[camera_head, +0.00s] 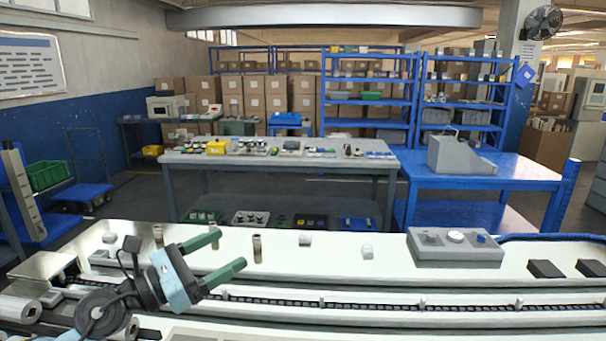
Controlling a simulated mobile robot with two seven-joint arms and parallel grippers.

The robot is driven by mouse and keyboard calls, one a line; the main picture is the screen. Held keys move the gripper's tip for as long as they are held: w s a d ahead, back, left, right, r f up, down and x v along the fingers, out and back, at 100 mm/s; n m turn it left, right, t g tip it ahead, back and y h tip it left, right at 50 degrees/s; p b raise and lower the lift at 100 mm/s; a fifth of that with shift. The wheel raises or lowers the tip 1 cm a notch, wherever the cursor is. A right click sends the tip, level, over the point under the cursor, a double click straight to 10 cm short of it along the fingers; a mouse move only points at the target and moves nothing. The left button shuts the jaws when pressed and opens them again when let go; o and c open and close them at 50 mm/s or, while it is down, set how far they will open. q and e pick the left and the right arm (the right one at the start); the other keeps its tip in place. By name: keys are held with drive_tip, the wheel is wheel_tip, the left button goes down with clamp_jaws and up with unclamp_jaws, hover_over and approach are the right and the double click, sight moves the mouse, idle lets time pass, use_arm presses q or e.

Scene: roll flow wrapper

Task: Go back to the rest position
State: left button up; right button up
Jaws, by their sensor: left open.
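My left gripper (222,258) is at the lower left in the head view, over the white bed of the wrapper machine (330,265). Its two green fingers are spread apart and point to the right, with nothing between them. A small brown cylindrical post (257,248) stands on the bed just beyond the fingertips. My right gripper is not in view.
A chain channel (380,305) runs along the machine's front. A grey control box (455,247) with knobs sits at right, near black blocks (546,268). Silver rolls (22,309) lie at lower left. A grey workbench (280,162) and blue table (520,172) stand behind.

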use_arm(q)
drive_tip(key=s+a+f+m+t+y, duration=0.1)
drive_tip(key=s+a+f+m+y, duration=0.45)
drive_tip(key=m, duration=0.65)
drive_tip(key=s+a+f+m+t+y, duration=0.1)
drive_tip(key=s+a+f+m+y, duration=0.15)
drive_tip(key=f+m+y, duration=0.7)
drive_tip(key=s+a+f+m+t+y, duration=0.1)
drive_tip(key=s+a+f+m+y, duration=0.4)
drive_tip(key=m, duration=0.9)
drive_tip(key=s+d+f+n+g+h, duration=0.2)
drive_tip(key=s+f+n+g, duration=0.45)
drive_tip(key=s, duration=0.65)
drive_tip(key=s+d+f+n+g+h, duration=0.25)
drive_tip(key=s+f+g, duration=0.55)
drive_tip(key=s, duration=0.5)
drive_tip(key=w+d+f+t+h, duration=0.1)
drive_tip(key=w+f+t, duration=0.1)
drive_tip(key=f+t, duration=0.2)
drive_tip(key=w+d+f+t+b, duration=0.1)
drive_tip(key=w+d+f+t, duration=0.1)
drive_tip(key=f, duration=0.6)
drive_tip(key=shift+w+f+t+h, duration=0.25)
drive_tip(key=shift+w+t+h, duration=0.15)
drive_tip(key=shift+t, duration=0.55)
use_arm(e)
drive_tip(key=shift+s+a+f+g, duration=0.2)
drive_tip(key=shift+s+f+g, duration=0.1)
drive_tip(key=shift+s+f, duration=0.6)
